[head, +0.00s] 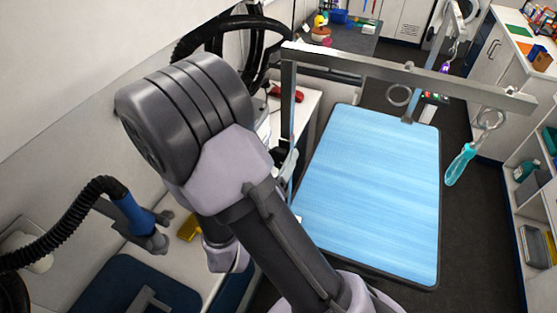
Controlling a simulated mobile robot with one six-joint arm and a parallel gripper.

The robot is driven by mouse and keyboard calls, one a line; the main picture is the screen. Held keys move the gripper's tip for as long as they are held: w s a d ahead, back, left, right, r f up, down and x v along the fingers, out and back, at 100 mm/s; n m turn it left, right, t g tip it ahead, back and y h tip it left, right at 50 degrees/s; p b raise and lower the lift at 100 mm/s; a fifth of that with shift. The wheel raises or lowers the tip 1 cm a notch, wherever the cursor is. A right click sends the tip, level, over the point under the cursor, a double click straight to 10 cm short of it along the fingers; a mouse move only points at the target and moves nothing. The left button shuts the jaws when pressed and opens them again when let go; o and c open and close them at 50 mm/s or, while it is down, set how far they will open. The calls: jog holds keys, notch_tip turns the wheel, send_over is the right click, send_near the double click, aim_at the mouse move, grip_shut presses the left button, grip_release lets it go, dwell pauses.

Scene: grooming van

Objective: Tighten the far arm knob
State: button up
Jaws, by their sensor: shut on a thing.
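The blue grooming table (375,195) stands right of centre with a dark rim. A grey post (288,100) rises at its left side and carries a long grey bar (420,78) across the table. A second, thinner grey post (420,85) stands at the table's far edge. I cannot make out a knob on it; its foot is small in the picture. My arm fills the left and middle foreground and covers the table's near left corner. My gripper cannot be made out in this view; the arm hides that area.
A teal-handled tool (460,163) hangs from a ring on the bar's right end. White shelves (520,190) stand at the right. A black hose with a blue nozzle (137,215) is at the lower left. Dark floor (470,235) is clear right of the table.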

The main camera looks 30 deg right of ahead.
jog(key=m+b, duration=0.1)
jog(key=m, duration=0.2)
jog(key=shift+f, duration=0.1)
jog(key=m, duration=0.4)
jog(key=shift+m+b, duration=0.3)
jog(key=m, duration=0.3)
jog(key=shift+m, duration=2.1)
jog(key=o, duration=1.4)
